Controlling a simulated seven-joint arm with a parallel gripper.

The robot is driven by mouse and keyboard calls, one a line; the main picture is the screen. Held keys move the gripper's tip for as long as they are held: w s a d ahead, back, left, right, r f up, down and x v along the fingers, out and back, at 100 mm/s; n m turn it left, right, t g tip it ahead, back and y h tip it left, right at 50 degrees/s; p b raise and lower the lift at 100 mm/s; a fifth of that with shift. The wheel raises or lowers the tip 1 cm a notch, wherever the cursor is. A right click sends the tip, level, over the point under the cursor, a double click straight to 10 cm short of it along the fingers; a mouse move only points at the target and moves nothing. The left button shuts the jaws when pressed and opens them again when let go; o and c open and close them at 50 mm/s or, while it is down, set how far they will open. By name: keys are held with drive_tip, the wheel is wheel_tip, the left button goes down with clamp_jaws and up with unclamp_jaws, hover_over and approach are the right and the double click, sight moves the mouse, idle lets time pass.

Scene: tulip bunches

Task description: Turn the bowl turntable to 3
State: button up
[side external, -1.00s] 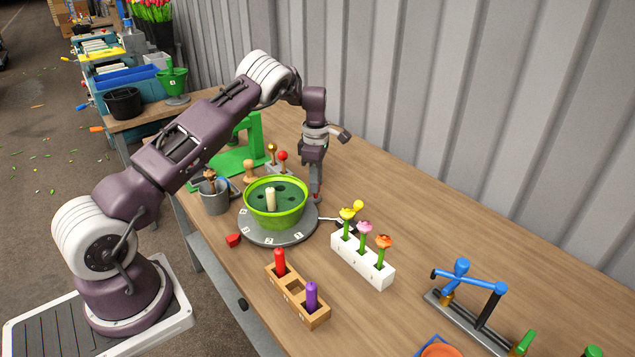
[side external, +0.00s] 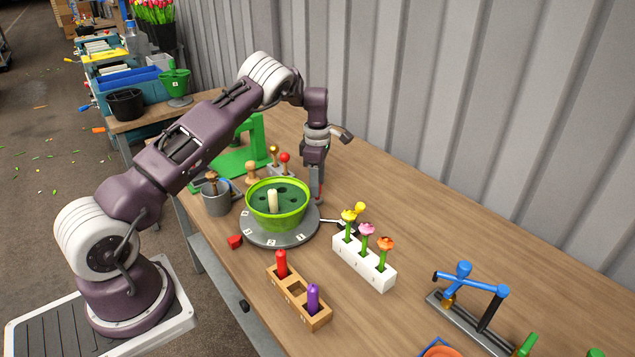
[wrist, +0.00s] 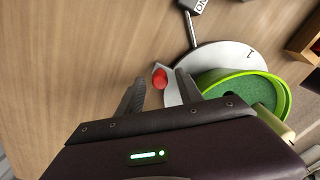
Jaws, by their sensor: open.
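The turntable (side external: 262,236) is a grey disc on the wooden table, with white number labels along its rim. The front labels are too small to read surely. A green bowl (side external: 289,219) with a green inside and a cream candle-like peg (side external: 272,202) stands on it. A red block (side external: 235,242) lies beside the disc's left edge. My gripper (side external: 318,195) points down at the disc's far right edge. In the wrist view its open fingers (wrist: 160,76) stand either side of a red knob (wrist: 160,79) at the rim; contact is unclear. A label reading 1 (wrist: 250,54) shows there.
A white holder (side external: 365,264) with several flowers and a wooden block (side external: 299,297) with red and purple pegs stand in front. A grey cup (side external: 216,201) and a green stand (side external: 258,140) are left and behind. The table's back right is clear.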

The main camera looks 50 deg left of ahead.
wheel_tip(320, 180, up, 7)
idle(0.3)
drive_tip(key=s+d+r+m+t, duration=0.1)
drive_tip(key=s+d+r+m, duration=0.35)
drive_tip(key=r, duration=0.25)
drive_tip(key=s+d+r+m+t+h, duration=0.1)
drive_tip(key=s+d+r+m, duration=0.2)
drive_tip(key=d+r, duration=0.3)
drive_tip(key=s+d+r+m+t, duration=0.1)
drive_tip(key=s+d+r+m, duration=0.25)
drive_tip(key=r, duration=0.45)
drive_tip(key=s+d+r+m+t, duration=0.1)
drive_tip(key=s+d+r+m, duration=0.1)
drive_tip(key=s+d+m, duration=0.3)
drive_tip(key=s+d+r+m, duration=0.1)
drive_tip(key=s+d+m, duration=0.1)
drive_tip(key=s, duration=0.6)
drive_tip(key=s+d+f+m+t+y, duration=0.1)
drive_tip(key=s+d+f+m, duration=0.1)
drive_tip(key=s+m, duration=0.5)
drive_tip(key=s+f, duration=0.1)
drive_tip(key=s, duration=0.3)
drive_tip(key=shift+s+d+f+m+t, duration=0.3)
drive_tip(key=shift+m, duration=0.1)
